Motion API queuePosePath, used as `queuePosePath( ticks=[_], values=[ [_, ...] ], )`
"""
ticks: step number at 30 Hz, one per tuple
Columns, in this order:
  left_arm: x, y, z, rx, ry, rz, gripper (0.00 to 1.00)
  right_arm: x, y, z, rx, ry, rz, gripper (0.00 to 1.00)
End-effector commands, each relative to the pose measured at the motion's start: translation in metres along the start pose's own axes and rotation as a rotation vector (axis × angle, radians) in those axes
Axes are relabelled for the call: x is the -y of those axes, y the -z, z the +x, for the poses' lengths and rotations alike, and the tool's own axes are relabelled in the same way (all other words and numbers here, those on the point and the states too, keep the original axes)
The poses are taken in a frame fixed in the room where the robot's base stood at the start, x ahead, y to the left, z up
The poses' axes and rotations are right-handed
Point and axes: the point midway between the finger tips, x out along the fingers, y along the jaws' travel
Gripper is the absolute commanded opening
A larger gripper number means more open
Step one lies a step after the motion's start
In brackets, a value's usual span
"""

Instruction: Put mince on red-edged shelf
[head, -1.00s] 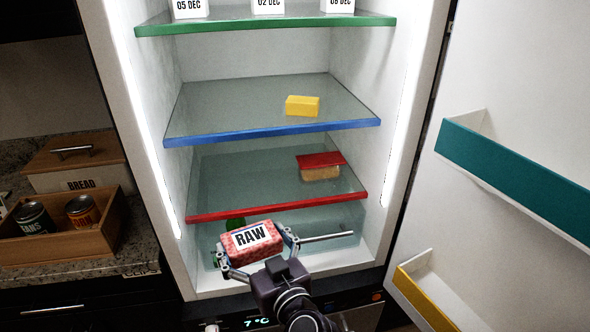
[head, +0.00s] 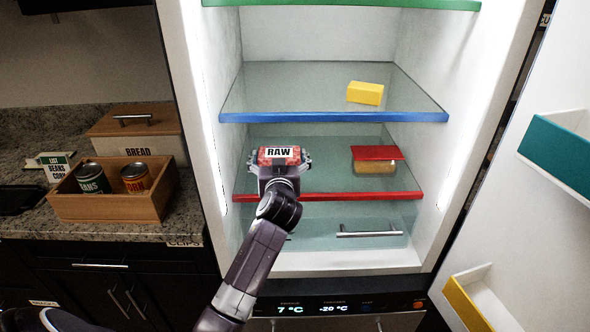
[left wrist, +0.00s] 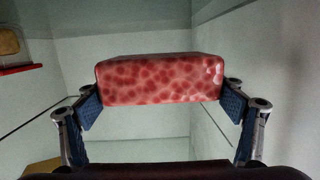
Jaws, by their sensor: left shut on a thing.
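The mince is a red mottled block with a white RAW label (head: 279,153). My left gripper (head: 280,163) is shut on it, with a finger at each end. In the left wrist view the mince (left wrist: 160,80) sits between the two blue-padded fingers of the gripper (left wrist: 160,105). In the head view it appears at the red-edged shelf (head: 330,196), over its left part. I cannot tell whether it touches the glass. A red-lidded container (head: 375,160) stands on the right part of that shelf. My right gripper is not in view.
The blue-edged shelf (head: 335,117) above holds a yellow block (head: 365,93). A clear drawer with a metal handle (head: 370,233) lies below. The fridge door (head: 530,200) is open at right. A can crate (head: 110,205) stands on the left counter. The red-edged shelf's middle is clear.

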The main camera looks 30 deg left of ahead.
Motion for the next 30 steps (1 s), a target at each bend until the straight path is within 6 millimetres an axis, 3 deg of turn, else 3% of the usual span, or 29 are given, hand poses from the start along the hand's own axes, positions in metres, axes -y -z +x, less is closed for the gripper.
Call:
queuePosePath(
  ticks=[13,25,26,30],
  values=[
    [0.0,-0.055,0.008,-0.003,0.001,0.002,0.51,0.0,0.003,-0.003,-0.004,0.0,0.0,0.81],
    [-0.001,-0.062,0.009,-0.006,-0.001,-0.001,0.51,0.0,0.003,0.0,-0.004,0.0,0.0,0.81],
    [-0.001,-0.063,0.009,-0.003,-0.001,-0.001,0.89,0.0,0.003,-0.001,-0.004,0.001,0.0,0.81],
    [-0.001,-0.063,0.009,-0.002,0.0,-0.001,1.0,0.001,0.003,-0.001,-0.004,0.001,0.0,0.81]
  ],
)
